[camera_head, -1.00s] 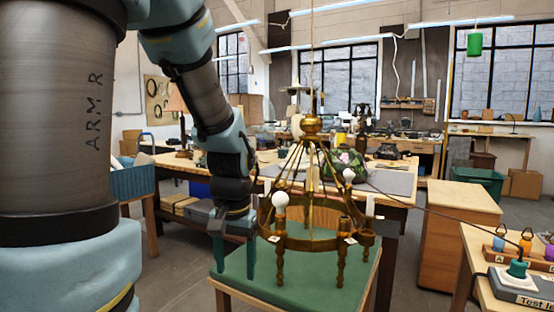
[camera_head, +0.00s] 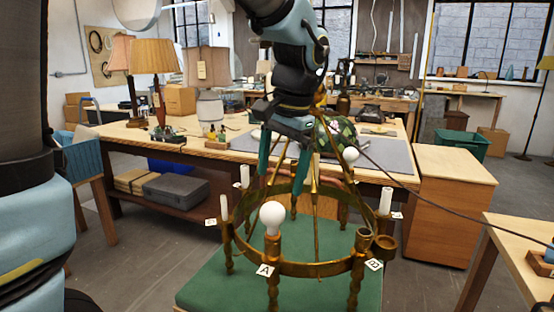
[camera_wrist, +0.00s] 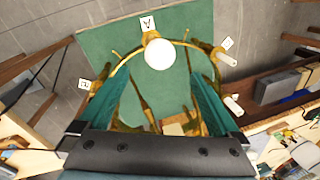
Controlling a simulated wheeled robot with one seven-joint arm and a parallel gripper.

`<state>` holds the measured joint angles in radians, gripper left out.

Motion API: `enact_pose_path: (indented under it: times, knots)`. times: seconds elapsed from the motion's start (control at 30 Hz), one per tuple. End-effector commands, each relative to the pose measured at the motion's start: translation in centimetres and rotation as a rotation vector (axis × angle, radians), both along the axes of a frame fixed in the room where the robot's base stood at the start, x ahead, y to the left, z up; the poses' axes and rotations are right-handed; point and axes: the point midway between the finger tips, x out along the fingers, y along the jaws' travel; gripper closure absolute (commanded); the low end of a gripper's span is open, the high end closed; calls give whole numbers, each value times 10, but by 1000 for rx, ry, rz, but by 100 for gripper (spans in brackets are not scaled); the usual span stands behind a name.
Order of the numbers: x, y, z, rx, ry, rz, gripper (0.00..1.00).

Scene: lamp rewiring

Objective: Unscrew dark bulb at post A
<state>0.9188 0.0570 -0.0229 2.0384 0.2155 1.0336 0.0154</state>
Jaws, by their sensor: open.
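A brass ring chandelier (camera_head: 322,268) stands on a green-topped table (camera_head: 208,290). A round white bulb (camera_head: 272,216) sits upright in the socket at the post tagged A (camera_head: 265,271). The bulb also shows in the wrist view (camera_wrist: 159,54), by the A tag (camera_wrist: 148,23). My gripper (camera_head: 278,200) is open and empty, with its teal fingers pointing down above and behind the bulb, over the ring. In the wrist view the fingers (camera_wrist: 165,95) are spread wide, and the bulb lies beyond their tips, roughly centred. Whether the bulb is lit or dark I cannot tell.
Post B's tag (camera_head: 375,265) is at the ring's front right beside an empty-looking cup. White candle sleeves (camera_head: 386,201) and another round bulb (camera_head: 350,154) rise around the ring. A dark cord (camera_head: 440,212) runs right. Behind stands a workbench (camera_head: 240,152) with lamps.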

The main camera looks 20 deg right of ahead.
Motion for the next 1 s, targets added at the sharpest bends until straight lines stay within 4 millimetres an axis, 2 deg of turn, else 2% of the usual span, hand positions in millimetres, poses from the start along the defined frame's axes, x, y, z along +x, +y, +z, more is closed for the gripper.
enact_pose_path:
  times: [0.3,0.5,0.7,0.93,1.0]
  knots:
    - [9,7,-56,4,4,3,1]
    - [13,8,-80,2,1,2,1]
    - [15,9,-89,0,0,2,1]
    - [15,9,-89,0,0,2,1]
    - [15,9,-89,0,0,2,8]
